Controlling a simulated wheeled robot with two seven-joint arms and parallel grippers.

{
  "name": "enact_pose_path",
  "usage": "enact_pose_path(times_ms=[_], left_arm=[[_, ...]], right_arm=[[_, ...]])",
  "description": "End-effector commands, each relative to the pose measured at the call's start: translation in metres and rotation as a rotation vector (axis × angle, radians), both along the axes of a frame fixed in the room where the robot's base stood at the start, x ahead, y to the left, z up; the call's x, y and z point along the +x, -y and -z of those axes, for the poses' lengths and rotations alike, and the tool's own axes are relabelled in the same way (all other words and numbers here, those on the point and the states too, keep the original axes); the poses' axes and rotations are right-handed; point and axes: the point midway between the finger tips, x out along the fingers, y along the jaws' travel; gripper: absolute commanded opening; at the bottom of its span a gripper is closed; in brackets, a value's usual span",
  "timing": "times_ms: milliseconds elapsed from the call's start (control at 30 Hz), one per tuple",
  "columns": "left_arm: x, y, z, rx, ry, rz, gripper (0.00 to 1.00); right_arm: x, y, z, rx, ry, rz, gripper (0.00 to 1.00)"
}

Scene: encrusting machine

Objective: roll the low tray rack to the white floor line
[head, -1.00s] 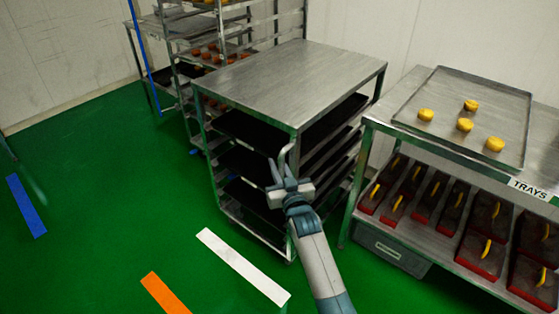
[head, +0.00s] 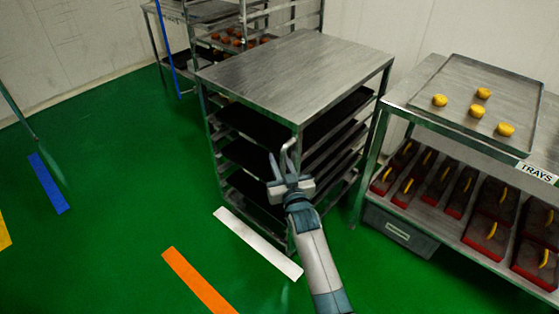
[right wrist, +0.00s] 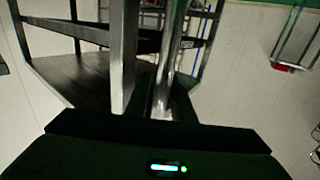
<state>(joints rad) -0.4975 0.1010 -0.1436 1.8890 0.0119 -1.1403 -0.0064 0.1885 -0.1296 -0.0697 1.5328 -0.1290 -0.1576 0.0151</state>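The low tray rack (head: 300,75) is a steel trolley with a flat top and dark trays on its shelves. It stands upright in the middle of the head view. The white floor line (head: 257,243) lies on the green floor just in front of the rack's lower near side. My right gripper (head: 284,163) is at the rack's near corner, its fingers on either side of the curved upright handle (head: 291,146). It looks shut on the handle, which also shows in the right wrist view (right wrist: 163,85); the fingertips are partly hidden there. My left gripper is out of view.
A steel table (head: 400,108) with a tray of yellow pieces, red-and-black trays below and a grey bin (head: 398,232) stands right. A taller rack (head: 240,25) is behind. An orange line (head: 197,282) and a blue line (head: 48,183) mark open green floor at left.

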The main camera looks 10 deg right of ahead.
Motion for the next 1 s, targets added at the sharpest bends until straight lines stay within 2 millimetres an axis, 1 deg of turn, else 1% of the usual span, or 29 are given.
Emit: enact_pose_path(times_ms=[367,567,767,1000], left_arm=[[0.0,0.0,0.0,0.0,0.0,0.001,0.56],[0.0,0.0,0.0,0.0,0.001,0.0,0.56],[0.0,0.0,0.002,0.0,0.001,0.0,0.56],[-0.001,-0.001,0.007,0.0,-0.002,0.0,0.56]], right_arm=[[-0.002,0.0,0.001,0.0,-0.002,-0.001,0.22],[-0.015,0.001,0.001,0.0,-0.002,-0.001,0.22],[-0.044,0.003,0.001,0.0,-0.002,-0.001,0.22],[-0.09,0.006,0.002,0.001,-0.004,0.0,0.22]])
